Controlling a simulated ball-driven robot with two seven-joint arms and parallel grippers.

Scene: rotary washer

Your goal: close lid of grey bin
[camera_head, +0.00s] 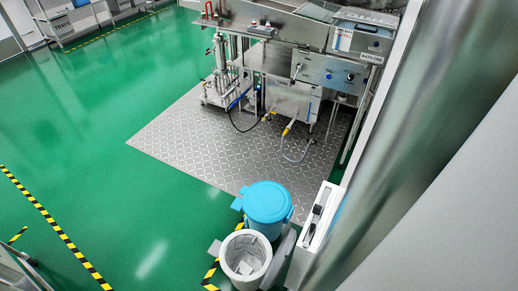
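The grey bin (228,268) stands on the green floor at the bottom middle. It is open, and white crumpled material shows inside. Its grey lid (281,260) stands raised on edge at the right side of the opening. A small grey tab (215,248) sticks out at the bin's left. Neither of my grippers is in view.
A blue bin (268,203) with its lid shut stands just behind the grey bin. A white box-like unit (318,217) is close on the right. A steel washer machine (290,90) stands on a metal floor plate (190,140) behind. The green floor (90,130) at left is clear.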

